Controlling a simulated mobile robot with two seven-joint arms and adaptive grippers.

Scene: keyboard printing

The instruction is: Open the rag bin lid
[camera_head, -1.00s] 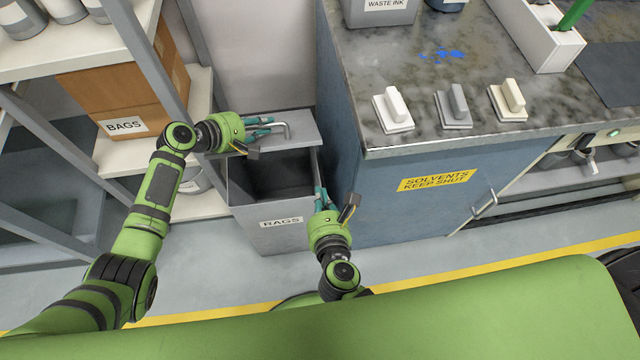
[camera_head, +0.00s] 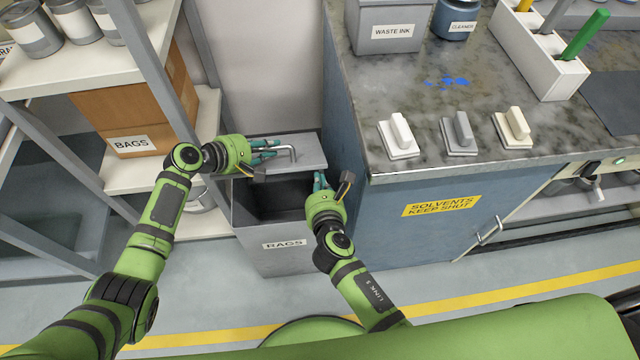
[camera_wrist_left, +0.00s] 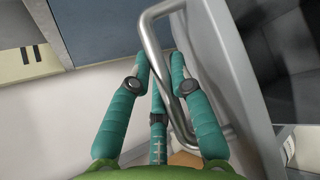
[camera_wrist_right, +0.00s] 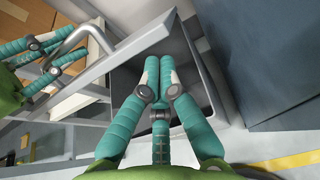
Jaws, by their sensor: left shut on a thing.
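The grey rag bin (camera_head: 285,258), labelled RAGS, stands on the floor with its dark interior showing. Its grey lid (camera_head: 311,151) is raised at the back, with a metal bar handle on its face; the lid also shows in the left wrist view (camera_wrist_left: 222,80). My left gripper (camera_head: 270,151) is shut on the bar handle (camera_wrist_left: 157,55), its fingers around the bar. My right gripper (camera_head: 319,180) is at the bin's right side, near the lid's front edge. Its fingertips (camera_wrist_right: 159,62) are together and hold nothing visible, over the bin opening. I cannot tell whether they touch the lid.
A blue cabinet (camera_head: 400,245) with a stone-like top stands close on the bin's right. A shelf rack with a cardboard box (camera_head: 130,120) stands on the left, beside my left arm. Floor in front of the bin is clear.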

